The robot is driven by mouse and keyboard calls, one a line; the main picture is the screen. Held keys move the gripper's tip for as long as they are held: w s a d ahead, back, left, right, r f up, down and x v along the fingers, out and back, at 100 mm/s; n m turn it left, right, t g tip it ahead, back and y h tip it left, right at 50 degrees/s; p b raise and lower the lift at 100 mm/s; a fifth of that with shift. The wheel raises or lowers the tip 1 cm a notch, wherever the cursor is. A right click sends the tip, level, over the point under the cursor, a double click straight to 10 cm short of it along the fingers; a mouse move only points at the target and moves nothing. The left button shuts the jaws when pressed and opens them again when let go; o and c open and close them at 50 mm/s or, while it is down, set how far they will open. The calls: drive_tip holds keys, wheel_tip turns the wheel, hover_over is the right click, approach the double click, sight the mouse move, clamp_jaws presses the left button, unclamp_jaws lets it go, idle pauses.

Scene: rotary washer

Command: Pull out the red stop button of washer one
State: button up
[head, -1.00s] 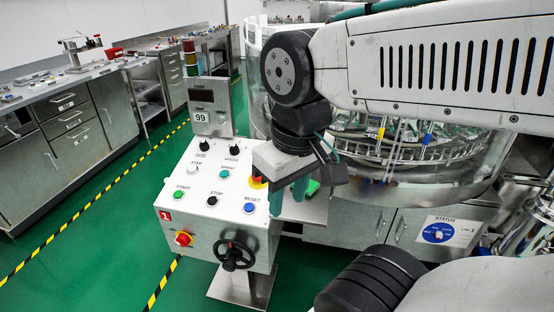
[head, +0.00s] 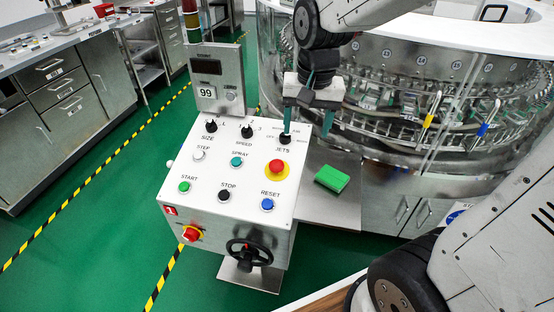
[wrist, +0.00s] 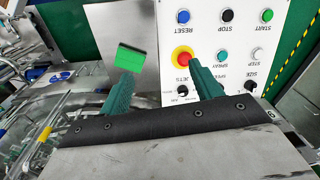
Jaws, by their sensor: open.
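The red stop button (head: 277,167) sits on a yellow round base near the right edge of the white control panel (head: 215,180), which bears a red label 1. It also shows in the wrist view (wrist: 182,58), between the fingers, nearer the right one. My gripper (head: 306,120) is open and empty, with teal fingers. In the head view it hangs above the panel's back right corner, behind the button near the JETS knob (head: 285,139). In the wrist view my fingertips (wrist: 161,72) appear apart from the button. Whether the button is pressed in or out I cannot tell.
Other knobs and buttons surround it, including the blue RESET (head: 267,204). A green block (head: 332,178) lies on the metal shelf at right. The glass-walled washer (head: 420,100) stands behind.

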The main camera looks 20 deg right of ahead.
sight(276, 163)
drive_tip(key=w+f+m, duration=0.1)
drive_tip(key=w+f, duration=0.3)
drive_tip(key=w+f+m, duration=0.2)
drive_tip(key=w+f, duration=0.2)
drive_tip(key=w+a+f+m, duration=0.1)
drive_tip(key=w+f, duration=0.3)
drive_tip(key=f, duration=0.1)
drive_tip(key=shift+w+a+f+g, duration=0.1)
drive_tip(key=shift+w+g, duration=0.1)
drive_tip(key=shift+g, duration=0.1)
drive_tip(key=shift+w+f+m, duration=0.1)
drive_tip(key=shift+f+m, duration=0.2)
drive_tip(key=shift+f, duration=0.05)
drive_tip(key=f, duration=0.7)
drive_tip(key=shift+w+a+f, duration=0.2)
drive_tip(key=shift+f, duration=0.05)
